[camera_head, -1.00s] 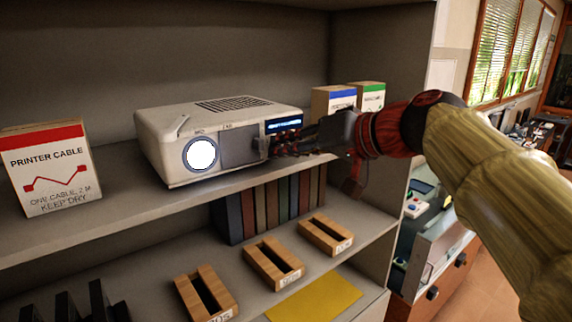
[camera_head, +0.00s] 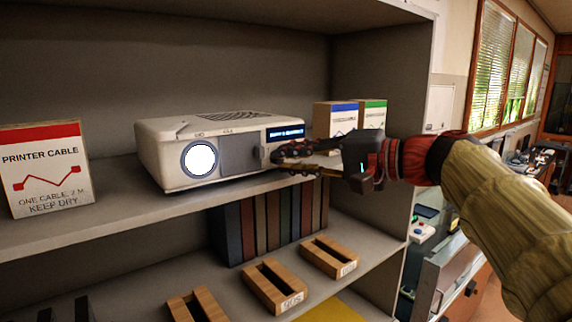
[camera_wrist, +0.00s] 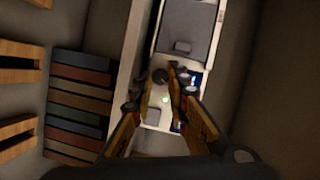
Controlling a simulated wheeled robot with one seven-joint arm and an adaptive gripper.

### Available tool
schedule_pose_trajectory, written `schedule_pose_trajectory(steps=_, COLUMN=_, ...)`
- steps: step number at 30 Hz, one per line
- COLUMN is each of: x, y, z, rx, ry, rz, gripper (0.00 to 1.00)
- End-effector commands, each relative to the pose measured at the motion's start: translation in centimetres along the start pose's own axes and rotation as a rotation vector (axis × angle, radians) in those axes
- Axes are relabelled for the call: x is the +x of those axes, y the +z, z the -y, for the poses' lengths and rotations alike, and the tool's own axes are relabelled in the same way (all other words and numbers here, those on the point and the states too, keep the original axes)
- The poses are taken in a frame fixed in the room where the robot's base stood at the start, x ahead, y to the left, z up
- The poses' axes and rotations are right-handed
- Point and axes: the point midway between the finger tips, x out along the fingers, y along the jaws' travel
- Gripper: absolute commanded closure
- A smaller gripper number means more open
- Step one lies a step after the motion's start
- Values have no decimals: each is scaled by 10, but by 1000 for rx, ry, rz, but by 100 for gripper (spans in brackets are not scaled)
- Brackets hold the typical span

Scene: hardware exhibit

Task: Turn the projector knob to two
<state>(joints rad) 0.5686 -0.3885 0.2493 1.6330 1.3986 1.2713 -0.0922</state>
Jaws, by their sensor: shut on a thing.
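The white projector (camera_head: 165,152) stands on the upper shelf, its round lens (camera_head: 200,159) lit white. A grey panel (camera_head: 240,154) and a small blue display (camera_head: 286,132) are on its front; the display text is too small to read. My gripper (camera_head: 277,154) reaches in from the right to the front's right end, below the display.
A printer cable box (camera_head: 45,165) stands left of the projector. Two small boxes, one with a blue band (camera_head: 335,118) and one with a green band (camera_head: 374,115), stand behind my gripper. Books (camera_head: 273,208) and wooden holders (camera_head: 273,287) are on the shelf below.

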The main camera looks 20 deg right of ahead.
Motion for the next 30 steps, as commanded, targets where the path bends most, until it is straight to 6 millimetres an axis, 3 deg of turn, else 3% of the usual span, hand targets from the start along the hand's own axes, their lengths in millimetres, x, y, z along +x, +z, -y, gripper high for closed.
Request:
schedule_pose_trajectory(steps=20, x=0, y=0, z=1, rx=62, ry=-28, rz=1, gripper=100)
schedule_pose_trajectory(steps=21, x=0, y=0, z=1, rx=62, ry=-28, rz=1, gripper=83)
schedule_pose_trajectory(steps=25, x=0, y=0, z=0, rx=62, ry=-28, rz=2, gripper=76)
schedule_pose_trajectory(steps=30, x=0, y=0, z=0, rx=62, ry=-27, rz=2, gripper=76)
